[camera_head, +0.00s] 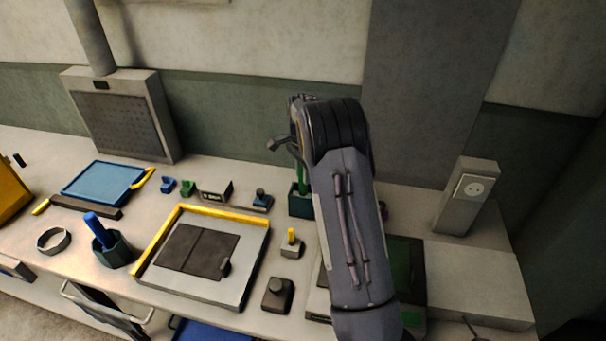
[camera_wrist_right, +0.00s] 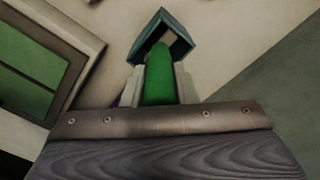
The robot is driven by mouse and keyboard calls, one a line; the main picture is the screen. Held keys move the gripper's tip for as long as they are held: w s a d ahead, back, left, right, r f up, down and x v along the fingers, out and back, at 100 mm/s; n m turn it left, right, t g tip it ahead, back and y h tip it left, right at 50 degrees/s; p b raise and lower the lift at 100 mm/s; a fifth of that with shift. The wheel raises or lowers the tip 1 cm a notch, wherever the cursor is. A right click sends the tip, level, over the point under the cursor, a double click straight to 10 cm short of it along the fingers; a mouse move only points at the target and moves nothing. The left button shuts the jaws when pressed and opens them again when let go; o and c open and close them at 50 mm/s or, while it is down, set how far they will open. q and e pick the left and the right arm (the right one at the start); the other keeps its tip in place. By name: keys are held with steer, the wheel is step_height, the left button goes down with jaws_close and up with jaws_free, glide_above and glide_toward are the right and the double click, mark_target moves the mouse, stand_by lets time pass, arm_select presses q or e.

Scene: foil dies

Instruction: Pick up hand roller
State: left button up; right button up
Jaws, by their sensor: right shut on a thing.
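The hand roller's green handle (camera_wrist_right: 160,72) stands between the fingers of my right gripper (camera_wrist_right: 158,86) in the right wrist view. The gripper is shut on it. In the head view a strip of the green handle (camera_head: 302,178) shows beside my right arm, over a dark teal square holder (camera_head: 299,205). The holder's open rim also shows in the wrist view (camera_wrist_right: 183,38), just beyond the handle. The roller's lower end is hidden, and I cannot tell how deep it sits in the holder. My right fingers are hidden behind the arm in the head view. My left gripper is not in view.
A white tray with a yellow edge (camera_head: 255,262) lies left of my arm. A blue-handled tool (camera_head: 95,225) stands in a dark cup (camera_head: 119,254). A small yellow-topped block (camera_head: 291,250) and a dark block (camera_head: 278,296) lie near. A socket post (camera_head: 468,198) stands right.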

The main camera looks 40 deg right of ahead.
step_height(320, 180, up, 5)
steer(key=shift+r+p, duration=0.2)
steer(key=shift+p, duration=0.85)
step_height(320, 180, up, 11)
steer(key=shift+b, duration=0.3)
steer(key=shift+s, duration=0.1)
